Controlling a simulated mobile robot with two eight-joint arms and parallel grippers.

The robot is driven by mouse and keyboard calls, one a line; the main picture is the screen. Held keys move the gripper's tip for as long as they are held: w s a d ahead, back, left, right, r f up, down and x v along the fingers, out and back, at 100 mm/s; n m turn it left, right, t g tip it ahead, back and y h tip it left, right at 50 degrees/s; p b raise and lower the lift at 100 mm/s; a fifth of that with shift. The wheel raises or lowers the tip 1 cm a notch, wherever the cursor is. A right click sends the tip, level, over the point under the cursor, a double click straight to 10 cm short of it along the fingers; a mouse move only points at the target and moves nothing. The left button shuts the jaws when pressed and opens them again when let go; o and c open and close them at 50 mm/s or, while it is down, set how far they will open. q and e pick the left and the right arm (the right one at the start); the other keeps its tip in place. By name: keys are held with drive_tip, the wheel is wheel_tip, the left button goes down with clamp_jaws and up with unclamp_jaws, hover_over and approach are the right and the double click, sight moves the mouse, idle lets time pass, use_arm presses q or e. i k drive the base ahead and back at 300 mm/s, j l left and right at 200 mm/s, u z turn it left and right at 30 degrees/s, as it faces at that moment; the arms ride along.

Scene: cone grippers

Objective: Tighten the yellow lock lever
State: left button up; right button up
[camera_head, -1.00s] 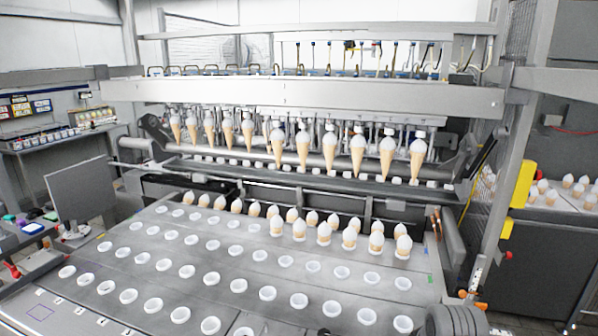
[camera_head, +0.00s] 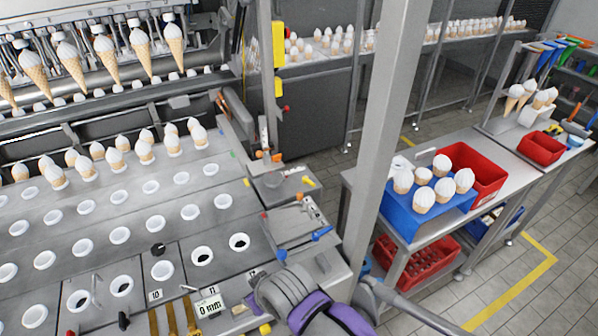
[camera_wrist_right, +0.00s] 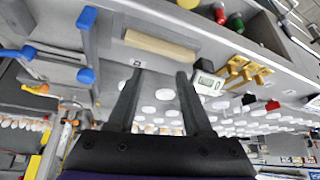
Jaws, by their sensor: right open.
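Several small yellow parts show, and I cannot tell which one is the yellow lock lever. A yellow knob (camera_head: 307,182) sits by the machine's right corner, and another yellow piece (camera_head: 265,329) is at the front edge in the head view. Brass-yellow clamp levers (camera_head: 172,318) stand by the display; they also show in the right wrist view (camera_wrist_right: 250,72). My right gripper (camera_wrist_right: 160,74) is open and empty, its two dark fingers pointing toward the machine's front edge. In the head view my right arm hides its fingers. My left gripper is out of view.
A digital display (camera_head: 209,305) reads 0 mm. Blue-ended levers (camera_head: 321,233) stick out at the machine's right corner. A steel post (camera_head: 390,130) rises right of it.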

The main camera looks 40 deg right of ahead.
sight(305, 181)
drive_tip(key=k+j+z, duration=0.1)
drive_tip(key=z, duration=1.45)
drive_tip(key=u, duration=0.45)
drive_tip(key=l+u, duration=0.25)
drive_tip(key=u, duration=0.15)
drive_tip(key=l+u, duration=0.25)
drive_tip(key=u, duration=0.2)
drive_tip(key=l+u, duration=0.25)
drive_tip(key=u, duration=0.15)
drive_tip(key=k+l+u, duration=0.25)
drive_tip(key=l, duration=0.25)
drive_tip(key=k+l+u, duration=0.25)
drive_tip(key=l, duration=0.2)
drive_tip(key=k+l, duration=0.15)
drive_tip(key=l, duration=0.25)
drive_tip(key=k+l, duration=0.15)
drive_tip(key=l, duration=0.25)
drive_tip(key=i, duration=0.25)
